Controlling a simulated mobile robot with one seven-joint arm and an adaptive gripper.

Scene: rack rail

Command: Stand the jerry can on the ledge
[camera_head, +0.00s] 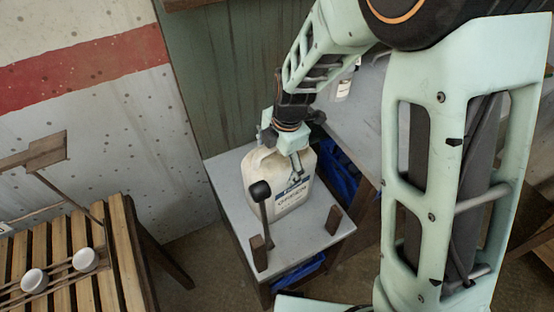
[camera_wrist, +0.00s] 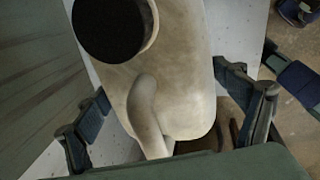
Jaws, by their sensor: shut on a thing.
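The jerry can (camera_head: 290,193) is off-white with a blue and dark printed label. It is upright over a grey-topped ledge (camera_head: 226,178); I cannot tell whether its base touches. My gripper (camera_head: 287,144) is at the can's top, its fingers on either side. In the wrist view the can's pale top (camera_wrist: 185,60) shows, with a dark round cap (camera_wrist: 108,28) and a moulded handle. The fingers of my gripper (camera_wrist: 165,105) flank it, shut on the can. The can's far side is hidden.
A black round-headed tool (camera_head: 261,192) stands before the can, and dark wooden blocks (camera_head: 334,219) rise at the ledge's front edge. A slatted bench (camera_head: 75,262) with two white knobs is at left. Blue bins (camera_head: 338,172) sit right and below. The wall is close behind.

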